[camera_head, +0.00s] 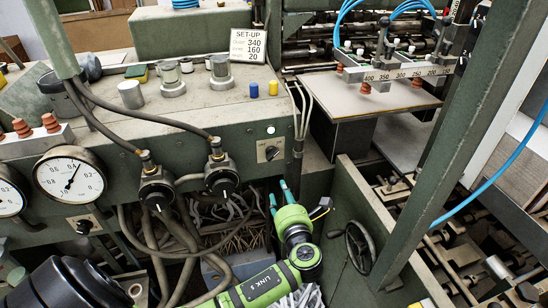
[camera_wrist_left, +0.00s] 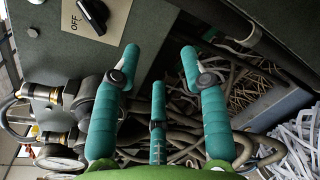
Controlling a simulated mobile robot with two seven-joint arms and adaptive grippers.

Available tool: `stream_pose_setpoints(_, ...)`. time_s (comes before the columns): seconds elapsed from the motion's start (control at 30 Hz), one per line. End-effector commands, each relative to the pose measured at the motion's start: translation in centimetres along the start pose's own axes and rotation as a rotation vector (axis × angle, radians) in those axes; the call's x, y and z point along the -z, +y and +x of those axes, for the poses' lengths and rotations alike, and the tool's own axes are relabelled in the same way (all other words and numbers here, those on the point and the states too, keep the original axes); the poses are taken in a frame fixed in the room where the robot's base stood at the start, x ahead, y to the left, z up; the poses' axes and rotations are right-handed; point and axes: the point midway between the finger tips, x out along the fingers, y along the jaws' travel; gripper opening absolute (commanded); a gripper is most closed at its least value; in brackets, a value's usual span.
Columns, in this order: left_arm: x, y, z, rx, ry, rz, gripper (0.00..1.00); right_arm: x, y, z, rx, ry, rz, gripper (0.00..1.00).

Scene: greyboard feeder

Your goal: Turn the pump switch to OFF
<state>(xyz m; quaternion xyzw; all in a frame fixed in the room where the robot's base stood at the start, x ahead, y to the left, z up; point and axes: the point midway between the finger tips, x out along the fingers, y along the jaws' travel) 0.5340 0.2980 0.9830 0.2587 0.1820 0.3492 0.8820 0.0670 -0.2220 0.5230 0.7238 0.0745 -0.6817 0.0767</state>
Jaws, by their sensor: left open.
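A switch with a black knob on a pale plate (camera_head: 270,150) sits on the front face of the green machine panel. In the left wrist view, a switch plate (camera_wrist_left: 70,14) at the upper left shows the word OFF beside its black knob (camera_wrist_left: 95,12); I cannot tell where the knob points. My left gripper (camera_head: 279,193) has teal fingers and is below the switch in the head view, apart from it. In the wrist view the left gripper (camera_wrist_left: 159,60) is open and empty, its fingers spread. My right gripper is not in view.
A pressure gauge (camera_head: 70,175) and two black valve fittings with hoses (camera_head: 222,178) are on the panel to the left. Another switch plate (camera_head: 86,222) is below the gauge. A black handwheel (camera_head: 360,247) stands right of my gripper. Paper shreds (camera_wrist_left: 295,140) lie below.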

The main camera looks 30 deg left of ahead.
Motion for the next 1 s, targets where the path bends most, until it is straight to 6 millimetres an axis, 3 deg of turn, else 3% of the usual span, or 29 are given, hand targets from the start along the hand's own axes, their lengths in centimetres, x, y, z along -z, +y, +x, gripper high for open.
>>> stream_pose_setpoints(0.03, -2.4, 1.9, -0.4, -0.046, -0.029, 0.048, 0.44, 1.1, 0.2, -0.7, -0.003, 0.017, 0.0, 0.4)
stream_pose_setpoints(0.2, -5.5, 4.7, -0.9, -0.135, -0.064, 0.144, 0.44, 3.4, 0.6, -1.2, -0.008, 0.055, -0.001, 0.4)
stream_pose_setpoints(0.7, -6.1, 5.8, 5.3, -0.142, -0.065, 0.153, 0.44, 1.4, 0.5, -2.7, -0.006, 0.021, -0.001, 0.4)
stream_pose_setpoints(1.0, -6.0, 5.8, 5.9, -0.14, -0.065, 0.151, 0.44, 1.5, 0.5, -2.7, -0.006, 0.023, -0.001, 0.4)
